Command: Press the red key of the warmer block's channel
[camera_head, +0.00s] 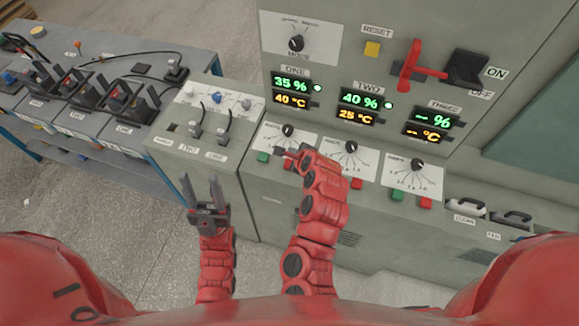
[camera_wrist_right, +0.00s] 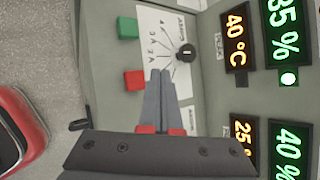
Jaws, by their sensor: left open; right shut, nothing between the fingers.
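The display panel ONE (camera_head: 291,92) reads 35 % and 40 °C, TWO (camera_head: 359,108) reads 40 % and 25 °C, and THREE (camera_head: 428,124) shows dashes. ONE shows the warmer block. Channel ONE's red key (camera_head: 289,164) sits right of its green key (camera_head: 262,156); the wrist view shows the red key (camera_wrist_right: 134,80) and green key (camera_wrist_right: 127,27). My right gripper (camera_head: 281,150) is shut and empty, its fingertips (camera_wrist_right: 160,73) appearing beside the red key, over the dial plate; contact cannot be told. My left gripper (camera_head: 201,179) is open and empty, before the lower cabinet.
Channel TWO's red key (camera_head: 356,183) and channel THREE's green key (camera_head: 397,195) and red key (camera_head: 425,203) lie along the same ledge. A red lever switch (camera_head: 420,72) and a yellow reset button (camera_head: 372,49) are above.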

